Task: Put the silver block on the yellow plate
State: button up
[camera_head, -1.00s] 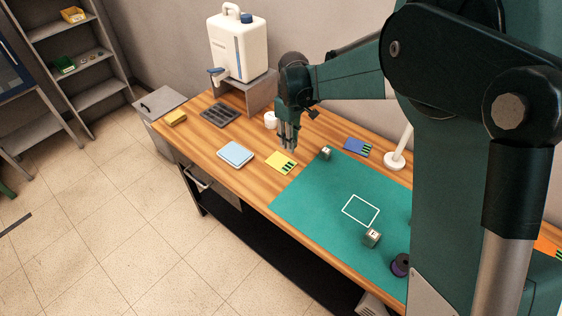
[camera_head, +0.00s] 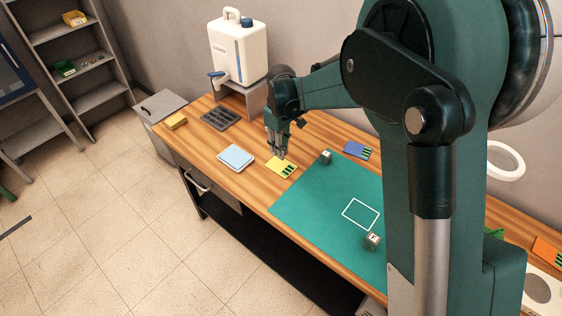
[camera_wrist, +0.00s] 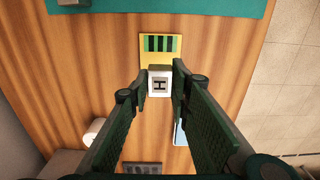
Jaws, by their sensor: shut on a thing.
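My gripper (camera_wrist: 159,90) is shut on the silver block (camera_wrist: 159,84), a small pale cube with a dark letter H on its facing side. The yellow plate (camera_wrist: 175,65), with dark green stripes, lies on the wooden bench just beyond the block in the wrist view. In the head view the yellow plate (camera_head: 276,167) is by the left corner of the green mat, and my gripper (camera_head: 280,155) is at its far edge. The fingers hide the block there. I cannot tell whether the block touches the plate.
Two more lettered cubes stand on the green mat (camera_head: 310,205), one at the far edge (camera_head: 325,157) and one near the white square outline (camera_head: 372,241). A blue plate (camera_head: 357,150) lies behind the mat. A light blue pad (camera_head: 236,157) lies left of the yellow plate.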

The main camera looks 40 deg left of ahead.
aim_at(281, 166)
jog(key=shift+f, duration=1.6)
jog(key=shift+f, duration=1.85)
jog(key=shift+f, duration=0.15)
jog(key=o, duration=0.9)
jog(key=shift+r, duration=0.2)
notch_tip(281, 166, up, 12)
jog(key=shift+f, duration=0.1)
